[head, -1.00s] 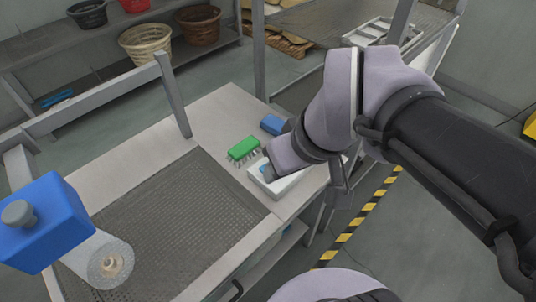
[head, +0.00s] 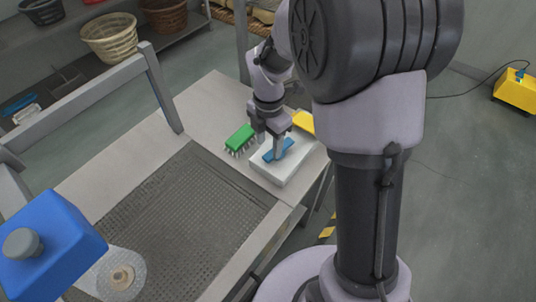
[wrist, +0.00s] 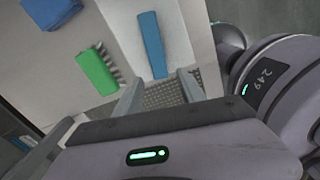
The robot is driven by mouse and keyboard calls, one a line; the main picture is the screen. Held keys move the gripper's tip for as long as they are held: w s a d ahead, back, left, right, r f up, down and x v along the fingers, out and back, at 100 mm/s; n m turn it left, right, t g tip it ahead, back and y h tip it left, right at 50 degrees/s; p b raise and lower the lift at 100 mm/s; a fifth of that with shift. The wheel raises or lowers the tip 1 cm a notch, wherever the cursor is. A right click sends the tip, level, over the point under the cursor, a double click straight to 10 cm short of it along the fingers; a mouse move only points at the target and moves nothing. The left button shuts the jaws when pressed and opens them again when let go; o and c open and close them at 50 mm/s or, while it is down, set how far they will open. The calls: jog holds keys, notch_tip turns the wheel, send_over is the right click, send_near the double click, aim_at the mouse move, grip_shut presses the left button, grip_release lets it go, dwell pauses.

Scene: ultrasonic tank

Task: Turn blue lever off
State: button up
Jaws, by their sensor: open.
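The blue lever (head: 285,146) is a flat blue bar on top of a white box (head: 290,170) at the table's right end. In the wrist view the lever (wrist: 152,44) lies lengthwise on the white box (wrist: 180,40), ahead of my fingers. My gripper (head: 278,152) points down over the box with its fingers close to the lever and partly covering it. It also shows in the wrist view (wrist: 160,82), where the two fingers are apart with nothing held between them. I cannot tell whether a finger touches the lever.
A green brush (head: 240,138) lies just left of the box. A blue block (wrist: 50,9) shows beyond it in the wrist view. A sunken mesh tray (head: 190,215) fills the table's middle. A large blue box (head: 50,245) with a grey knob is at the lower left.

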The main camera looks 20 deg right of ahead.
aim_at(269, 156)
notch_tip(269, 156, down, 4)
jog(key=shift+b, duration=0.5)
grip_shut()
